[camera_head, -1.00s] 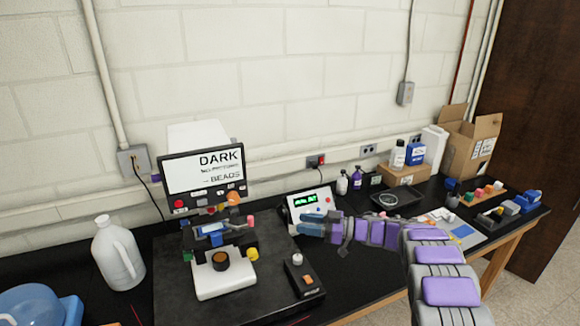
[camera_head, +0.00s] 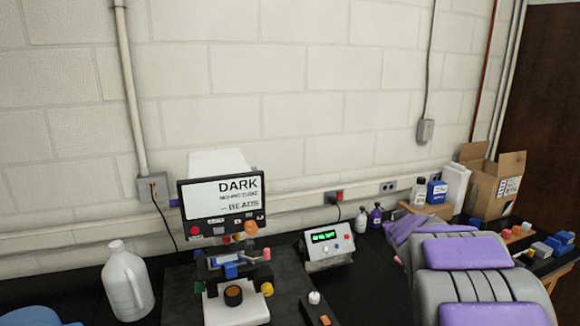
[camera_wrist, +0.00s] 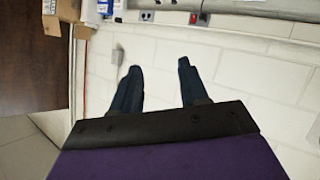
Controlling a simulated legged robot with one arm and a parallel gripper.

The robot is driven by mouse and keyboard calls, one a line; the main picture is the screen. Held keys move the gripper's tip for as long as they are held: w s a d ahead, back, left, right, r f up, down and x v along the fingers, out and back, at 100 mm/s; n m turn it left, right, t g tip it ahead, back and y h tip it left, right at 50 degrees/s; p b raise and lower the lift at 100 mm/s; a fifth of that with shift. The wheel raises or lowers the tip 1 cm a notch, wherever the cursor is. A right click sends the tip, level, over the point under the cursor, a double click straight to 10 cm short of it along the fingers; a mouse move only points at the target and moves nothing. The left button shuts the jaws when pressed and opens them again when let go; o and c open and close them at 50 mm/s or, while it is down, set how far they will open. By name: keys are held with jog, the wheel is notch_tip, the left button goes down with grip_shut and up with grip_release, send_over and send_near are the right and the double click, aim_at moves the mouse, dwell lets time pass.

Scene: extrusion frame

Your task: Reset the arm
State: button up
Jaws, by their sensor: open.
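In the wrist view my gripper (camera_wrist: 159,68) is open, its two dark fingers apart with nothing between them. Pale block wall shows behind the fingers. In the head view my purple and grey arm (camera_head: 472,262) is folded at the lower right, close to the camera. My gripper's fingers cannot be made out there.
A microscope with a screen (camera_head: 222,200) reading DARK stands on the black bench, left of a control box (camera_head: 328,246) with a green display. A white jug (camera_head: 127,283) is at left. Bottles, blocks and a cardboard box (camera_head: 493,184) stand at right, partly behind my arm.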

jog(key=s+a+f+m+g+h+b, duration=0.15)
jog(key=s+f+g, duration=0.25)
jog(key=s, duration=0.7)
jog(key=s+f+m+g, duration=0.2)
jog(key=s+f+g, duration=0.15)
jog(key=s, duration=0.85)
jog(key=s+a+f+g+y, duration=0.1)
jog(key=s+a, duration=0.3)
jog(key=s, duration=0.5)
jog(key=s+a+f+n+g+y+b, duration=0.1)
jog(key=s+a+f+g+y, duration=0.1)
jog(key=s, duration=0.8)
jog(key=s+a+f+g+y+b, duration=0.1)
jog(key=s+a+f+g, duration=0.3)
jog(key=s+a, duration=0.3)
jog(key=s+f, duration=0.1)
jog(key=s, duration=0.2)
jog(key=shift+a+f+n, duration=0.2)
jog(key=shift+f+n, duration=0.05)
jog(key=shift+n, duration=0.1)
